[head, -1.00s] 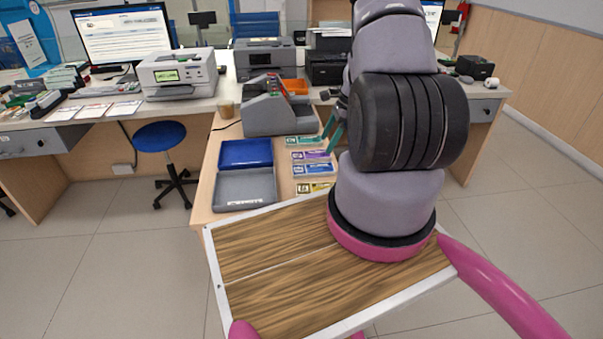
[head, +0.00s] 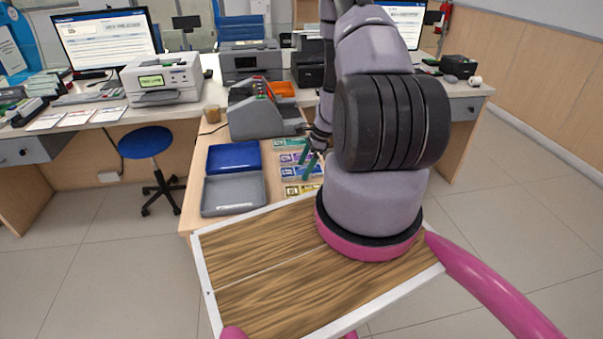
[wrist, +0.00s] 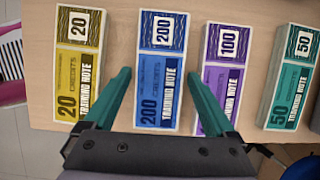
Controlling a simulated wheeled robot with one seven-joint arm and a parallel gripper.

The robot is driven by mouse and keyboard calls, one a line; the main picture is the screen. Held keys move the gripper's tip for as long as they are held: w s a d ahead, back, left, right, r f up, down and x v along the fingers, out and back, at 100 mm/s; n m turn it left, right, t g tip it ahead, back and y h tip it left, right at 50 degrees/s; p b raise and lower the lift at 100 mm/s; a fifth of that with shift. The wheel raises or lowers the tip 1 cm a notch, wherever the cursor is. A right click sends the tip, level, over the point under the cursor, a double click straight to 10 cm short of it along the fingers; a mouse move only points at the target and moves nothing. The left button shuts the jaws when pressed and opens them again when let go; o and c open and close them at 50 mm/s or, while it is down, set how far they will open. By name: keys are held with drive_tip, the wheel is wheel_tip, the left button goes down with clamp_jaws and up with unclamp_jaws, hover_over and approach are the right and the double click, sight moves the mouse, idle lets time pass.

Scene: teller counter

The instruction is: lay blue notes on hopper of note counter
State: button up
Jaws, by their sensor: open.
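The blue notes (wrist: 161,75), a banded stack marked 200, lie flat on the wooden counter; they also show in the head view (head: 300,173). My gripper (wrist: 161,82) is open above them, one green finger over the gap toward the yellow stack and the other near the purple stack's edge. In the head view my gripper (head: 309,166) hangs over the row of notes, partly hidden by my arm. The grey note counter (head: 262,112) stands behind the notes; its hopper cannot be made out clearly.
Yellow notes (wrist: 80,65) lie left of the blue ones in the wrist view, purple notes (wrist: 224,75) and green notes (wrist: 292,78) to the right. A grey tray (head: 232,193) with a blue lid (head: 233,156) sits beside the notes. A cup (head: 212,113) stands by the note counter.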

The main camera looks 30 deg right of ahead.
drive_tip(key=c, duration=1.3)
drive_tip(key=shift+r, duration=0.15)
